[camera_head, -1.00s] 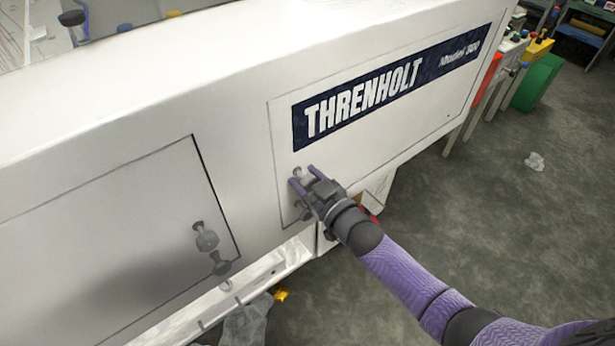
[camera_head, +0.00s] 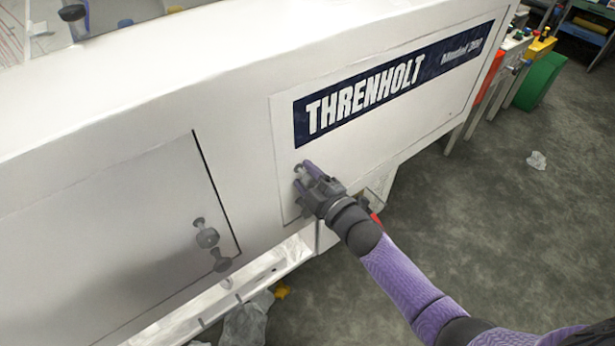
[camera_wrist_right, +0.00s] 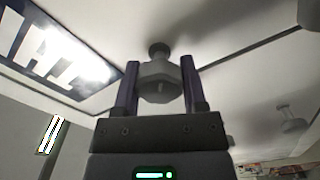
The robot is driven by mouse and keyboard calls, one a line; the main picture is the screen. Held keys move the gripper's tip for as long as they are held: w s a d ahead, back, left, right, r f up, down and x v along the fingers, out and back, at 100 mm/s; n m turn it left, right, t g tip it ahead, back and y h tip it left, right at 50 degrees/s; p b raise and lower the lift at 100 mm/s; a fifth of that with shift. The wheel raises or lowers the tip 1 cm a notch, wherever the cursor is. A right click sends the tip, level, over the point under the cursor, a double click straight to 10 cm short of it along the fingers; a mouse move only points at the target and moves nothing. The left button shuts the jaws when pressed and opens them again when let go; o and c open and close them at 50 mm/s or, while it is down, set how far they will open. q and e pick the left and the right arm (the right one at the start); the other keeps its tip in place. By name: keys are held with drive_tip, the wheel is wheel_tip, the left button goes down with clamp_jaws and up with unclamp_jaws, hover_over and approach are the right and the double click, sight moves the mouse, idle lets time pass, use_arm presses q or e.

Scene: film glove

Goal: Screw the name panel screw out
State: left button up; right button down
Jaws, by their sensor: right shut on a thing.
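The name panel (camera_head: 390,130) is a white plate with a dark blue "THRENHOLT" strip on the side of the white machine. The name panel screw (camera_wrist_right: 159,80) is a grey knob on a short stem near the panel's lower left corner. My right gripper (camera_head: 306,174) is at the screw, and in the right wrist view its two purple fingers (camera_wrist_right: 160,88) stand on either side of the knob, shut on it. In the head view the fingers partly hide the screw. My left gripper is not in view.
In the right wrist view another knob (camera_wrist_right: 290,124) hangs at the right. A ledge (camera_head: 270,268) runs below the machine. Bare floor (camera_head: 480,210) lies at right, with crumpled plastic (camera_head: 536,160) on it.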

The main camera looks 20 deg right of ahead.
drive_tip(key=n+b, duration=0.1)
drive_tip(key=n, duration=0.4)
drive_tip(key=shift+f, duration=0.1)
drive_tip(key=shift+n+b, duration=0.4)
drive_tip(key=shift+n, duration=1.1)
drive_tip(key=shift+c, duration=0.7)
unclamp_jaws()
drive_tip(key=shift+w, duration=0.1)
drive_tip(key=p+v, duration=0.1)
drive_tip(key=v, duration=0.9)
